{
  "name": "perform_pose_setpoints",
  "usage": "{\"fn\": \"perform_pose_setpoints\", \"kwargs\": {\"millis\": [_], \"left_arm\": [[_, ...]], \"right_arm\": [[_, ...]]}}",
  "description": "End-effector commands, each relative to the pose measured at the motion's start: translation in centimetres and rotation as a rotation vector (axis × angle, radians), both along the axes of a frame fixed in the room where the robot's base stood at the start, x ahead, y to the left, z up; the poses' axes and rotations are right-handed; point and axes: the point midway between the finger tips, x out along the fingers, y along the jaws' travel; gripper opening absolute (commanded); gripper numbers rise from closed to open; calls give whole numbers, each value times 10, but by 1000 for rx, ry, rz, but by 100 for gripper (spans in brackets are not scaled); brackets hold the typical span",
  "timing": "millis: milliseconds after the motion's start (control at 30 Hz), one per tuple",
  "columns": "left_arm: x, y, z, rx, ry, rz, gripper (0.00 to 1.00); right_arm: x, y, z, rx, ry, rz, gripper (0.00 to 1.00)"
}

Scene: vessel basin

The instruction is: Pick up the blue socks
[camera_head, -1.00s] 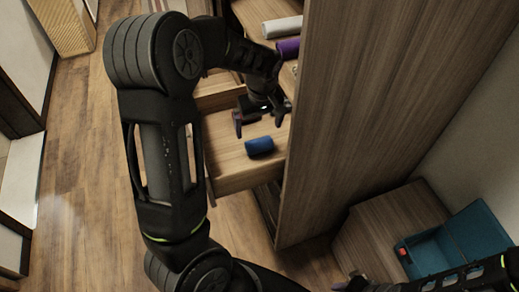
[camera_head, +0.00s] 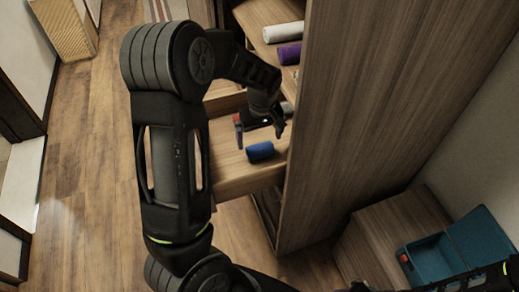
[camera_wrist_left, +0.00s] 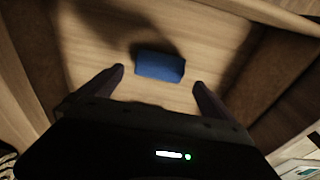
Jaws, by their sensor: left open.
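The blue socks (camera_head: 260,151) are a small rolled bundle lying on the bottom of an open wooden drawer (camera_head: 232,182). They also show in the left wrist view (camera_wrist_left: 160,65), just beyond and between the fingertips. My left gripper (camera_head: 260,133) is above the drawer, just behind the socks in the head view. It is open and empty, with its two fingers apart in the left wrist view (camera_wrist_left: 160,78). The socks are not between the fingers. My right gripper is not visible; only a dark part of my arm shows at the bottom right.
A tall wooden cabinet panel (camera_head: 375,110) stands right beside the drawer. A purple roll (camera_head: 289,54) and a white roll (camera_head: 283,32) lie on a higher drawer. An open teal box (camera_head: 480,237) sits on a low wooden cabinet (camera_head: 385,230) at the lower right.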

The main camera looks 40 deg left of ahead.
Motion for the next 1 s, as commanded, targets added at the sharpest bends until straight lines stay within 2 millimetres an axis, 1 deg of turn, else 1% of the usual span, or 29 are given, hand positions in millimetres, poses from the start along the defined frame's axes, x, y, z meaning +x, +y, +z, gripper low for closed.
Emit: {"fn": "perform_pose_setpoints", "kwargs": {"millis": [133, 300, 400, 500, 1000], "left_arm": [[1, 1, -13, 0, 4, -1, 100], [3, 3, -39, 0, 4, -1, 100], [4, 4, -48, 0, 2, 0, 100], [5, 4, -51, 0, 0, -1, 100], [5, 4, -51, 0, 0, 0, 100]], "right_arm": [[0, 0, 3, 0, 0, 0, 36], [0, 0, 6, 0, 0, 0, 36], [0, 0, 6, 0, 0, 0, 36], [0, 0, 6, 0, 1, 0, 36], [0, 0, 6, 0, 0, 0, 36]]}}
